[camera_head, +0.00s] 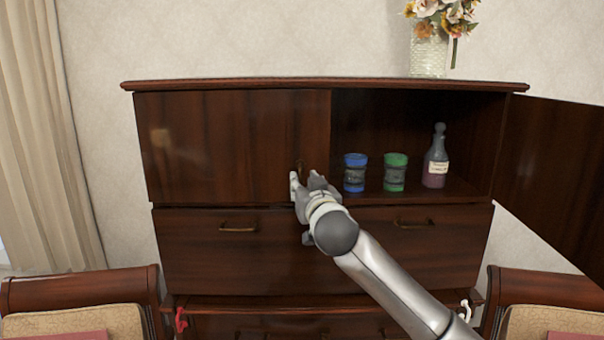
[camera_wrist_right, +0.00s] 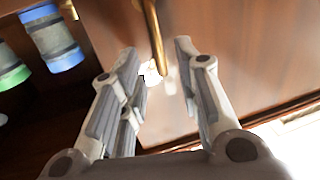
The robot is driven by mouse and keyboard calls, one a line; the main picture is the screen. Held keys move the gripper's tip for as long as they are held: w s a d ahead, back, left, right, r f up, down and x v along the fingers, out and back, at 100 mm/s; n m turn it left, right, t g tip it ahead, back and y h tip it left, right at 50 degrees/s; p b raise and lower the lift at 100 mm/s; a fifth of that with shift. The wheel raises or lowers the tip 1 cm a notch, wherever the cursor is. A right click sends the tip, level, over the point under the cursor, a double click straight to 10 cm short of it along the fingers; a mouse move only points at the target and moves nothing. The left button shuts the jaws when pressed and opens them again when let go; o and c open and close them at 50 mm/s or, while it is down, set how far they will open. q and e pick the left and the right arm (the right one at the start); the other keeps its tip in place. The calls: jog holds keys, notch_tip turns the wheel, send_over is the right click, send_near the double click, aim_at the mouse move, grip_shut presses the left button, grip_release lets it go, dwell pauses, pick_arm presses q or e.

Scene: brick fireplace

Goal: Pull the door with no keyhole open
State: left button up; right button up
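The dark wood cabinet has a left door (camera_head: 215,145), which is closed, and a right door (camera_head: 555,165), which stands swung open to the right. My right gripper (camera_head: 305,181) is at the lower right part of the left door, by its handle (camera_head: 300,167). In the right wrist view, the gripper's fingers (camera_wrist_right: 157,55) are apart, and the brass handle (camera_wrist_right: 154,32) reaches down between their tips. I see no finger clearly touching the handle. No keyhole can be made out on either door. My left gripper is not in view.
The open compartment holds a blue-lidded jar (camera_head: 355,173), a green-lidded jar (camera_head: 395,172) and a bottle (camera_head: 436,158). Drawers with handles (camera_head: 238,228) lie below. A flower vase (camera_head: 429,52) stands on top. Chairs (camera_head: 80,290) (camera_head: 545,290) flank the front.

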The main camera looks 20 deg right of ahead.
aim_at(301, 179)
jog(key=shift+w+d+p, duration=0.15)
jog(key=shift+w+p, duration=0.45)
jog(key=shift+w, duration=1.1)
grip_shut()
